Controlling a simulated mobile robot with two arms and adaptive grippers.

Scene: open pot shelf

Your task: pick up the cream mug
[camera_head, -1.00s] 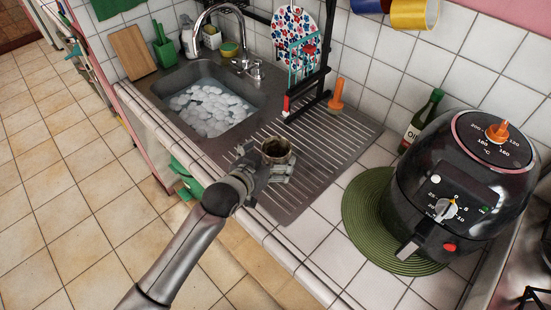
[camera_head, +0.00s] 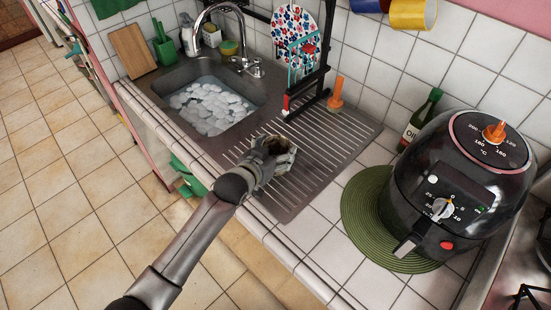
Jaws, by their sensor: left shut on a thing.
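The cream mug (camera_head: 272,143) is on the ribbed metal drainboard (camera_head: 320,143), right of the sink. Only its dark opening and part of its rim show; the gripper hides most of its body. My left gripper (camera_head: 272,157) reaches in from the lower left and is shut on the mug. I cannot tell whether the mug's base touches the drainboard. My right gripper is not in view.
The sink (camera_head: 215,95) holds water and pale foam or ice-like lumps. A black air fryer (camera_head: 458,180) sits on a green mat (camera_head: 362,225) at the right, beside an oil bottle (camera_head: 421,118).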

